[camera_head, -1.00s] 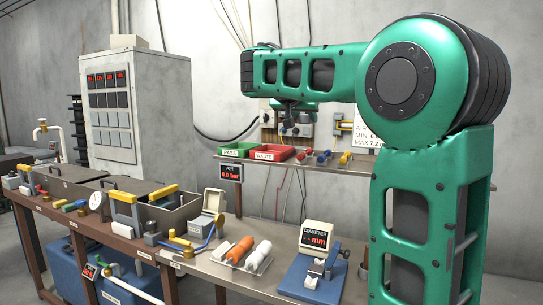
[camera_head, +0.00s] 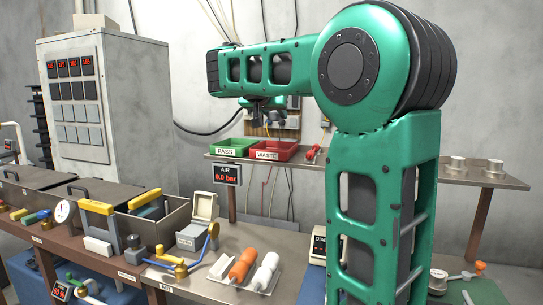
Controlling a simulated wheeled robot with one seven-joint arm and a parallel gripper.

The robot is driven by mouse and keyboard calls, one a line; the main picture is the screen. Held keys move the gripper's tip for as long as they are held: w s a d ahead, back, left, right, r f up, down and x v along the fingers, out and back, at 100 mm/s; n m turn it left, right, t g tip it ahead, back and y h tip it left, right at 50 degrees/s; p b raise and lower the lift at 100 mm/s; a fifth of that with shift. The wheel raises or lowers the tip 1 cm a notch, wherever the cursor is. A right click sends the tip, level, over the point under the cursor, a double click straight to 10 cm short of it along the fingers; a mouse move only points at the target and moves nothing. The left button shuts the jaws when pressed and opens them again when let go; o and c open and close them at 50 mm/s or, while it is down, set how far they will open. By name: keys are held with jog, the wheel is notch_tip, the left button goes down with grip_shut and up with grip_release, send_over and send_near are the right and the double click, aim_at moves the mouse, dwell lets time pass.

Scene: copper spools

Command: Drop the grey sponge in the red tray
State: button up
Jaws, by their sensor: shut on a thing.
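The red tray (camera_head: 288,156), labelled WASTE, sits on the back shelf. My gripper (camera_head: 264,121) is above and slightly behind its left part in the picture, with a gap below it. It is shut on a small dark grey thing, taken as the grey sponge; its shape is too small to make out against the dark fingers. My green arm reaches across from the right.
The green PASS tray (camera_head: 240,151) stands left of the red tray. Small red-handled tools (camera_head: 312,153) lie on the shelf (camera_head: 390,171) to the right, partly behind my arm. The front bench holds orange (camera_head: 242,265) and white rolls.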

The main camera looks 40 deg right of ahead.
jog(key=shift+s+d+f, duration=0.15)
jog(key=shift+f, duration=1.55)
jog(key=o, duration=1.1)
jog(key=v, duration=1)
jog(key=shift+a, duration=0.45)
jog(key=shift+s, duration=0.1)
